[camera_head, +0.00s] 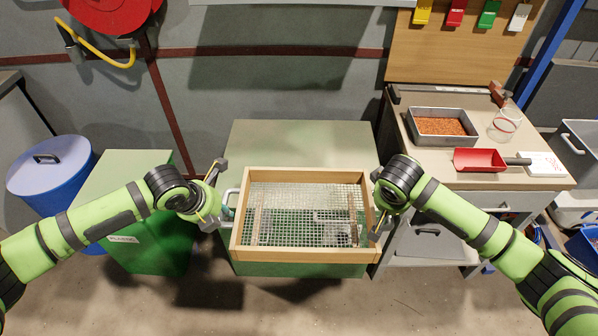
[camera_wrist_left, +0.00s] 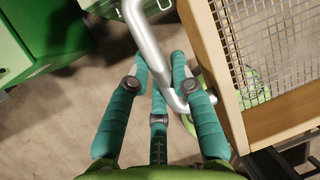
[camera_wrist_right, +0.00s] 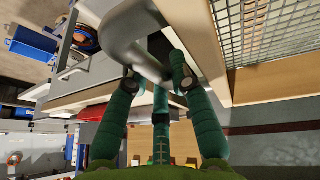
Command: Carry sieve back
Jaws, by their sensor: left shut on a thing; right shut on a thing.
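The sieve (camera_head: 305,174) is a wooden frame with a wire mesh floor, seen in the middle of the head view. Its mesh looks empty, and green shows through it. My left gripper (camera_head: 219,218) is shut on the metal handle at the sieve's left side; the handle (camera_wrist_left: 150,50) shows between the fingers in the left wrist view. My right gripper (camera_head: 380,222) is at the sieve's right side. In the right wrist view its fingers are shut on the right handle (camera_wrist_right: 130,40). The sieve looks about level, over a green-grey cabinet or bin (camera_head: 300,139).
A green bin (camera_head: 120,185) and a blue lidded drum (camera_head: 48,165) stand at left. The workbench (camera_head: 408,170) at right bears a tray of copper-coloured granules (camera_head: 440,112), a red scoop (camera_head: 479,160), a glass jar (camera_head: 504,124) and a white scale (camera_head: 541,164).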

